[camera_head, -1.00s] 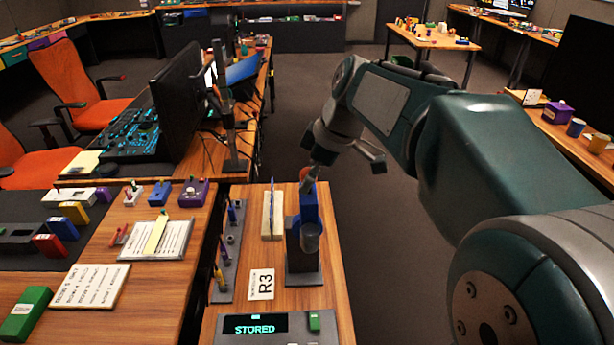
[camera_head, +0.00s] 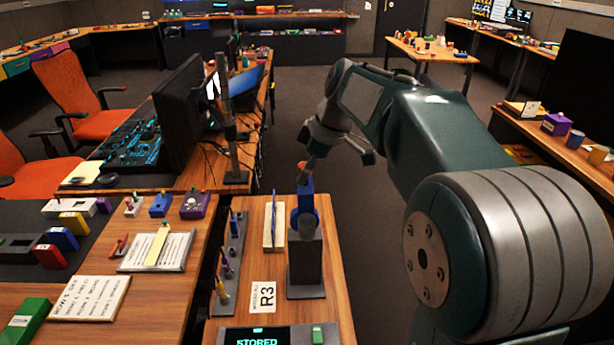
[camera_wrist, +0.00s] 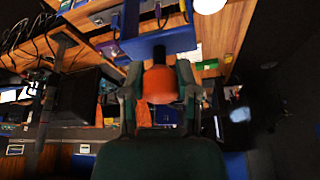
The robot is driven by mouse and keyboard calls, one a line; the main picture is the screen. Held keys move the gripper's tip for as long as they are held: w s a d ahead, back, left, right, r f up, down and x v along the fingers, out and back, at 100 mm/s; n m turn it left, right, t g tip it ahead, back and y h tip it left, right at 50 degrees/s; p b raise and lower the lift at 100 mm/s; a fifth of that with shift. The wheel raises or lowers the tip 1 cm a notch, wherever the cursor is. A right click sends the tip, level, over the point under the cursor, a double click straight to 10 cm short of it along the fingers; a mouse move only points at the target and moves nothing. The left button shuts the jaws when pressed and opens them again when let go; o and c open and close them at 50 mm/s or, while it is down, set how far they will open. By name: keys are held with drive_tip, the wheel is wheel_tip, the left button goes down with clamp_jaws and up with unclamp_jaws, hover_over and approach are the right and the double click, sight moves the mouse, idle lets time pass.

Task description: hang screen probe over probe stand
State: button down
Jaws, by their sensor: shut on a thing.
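The screen probe has an orange handle (camera_head: 303,173) with a blue part (camera_head: 304,204) and a grey round end below it. My gripper (camera_head: 312,158) is shut on the handle from above; the wrist view shows the orange handle (camera_wrist: 160,85) between the fingers, with a dark stem leading to a wide blue piece (camera_wrist: 155,42). The probe stand (camera_head: 305,265) is a dark grey upright block on a flat base. The probe's lower end appears in line with the stand's top; I cannot tell whether they touch.
A white holder with a blue panel (camera_head: 273,228) stands close left of the stand, beside a dark rack (camera_head: 228,265) of several small tools. An R3 card (camera_head: 264,296) and a display reading STORED (camera_head: 262,337) lie in front. The floor right of the bench is clear.

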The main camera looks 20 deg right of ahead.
drive_tip(key=shift+w, duration=0.65)
drive_tip(key=shift+w+d, duration=0.25)
drive_tip(key=shift+w, duration=0.3)
drive_tip(key=shift+w+d, duration=0.2)
drive_tip(key=shift+w, duration=0.35)
drive_tip(key=shift+w+d+f, duration=0.1)
drive_tip(key=shift+w+f, duration=0.25)
drive_tip(key=shift+f, duration=2.75)
drive_tip(key=shift+w+f, duration=0.35)
drive_tip(key=shift+f, duration=2.8)
drive_tip(key=shift+w+d+f, duration=0.1)
drive_tip(key=shift+w+f, duration=0.25)
drive_tip(key=shift+f, duration=2.75)
drive_tip(key=shift+c, duration=1.4)
unclamp_jaws()
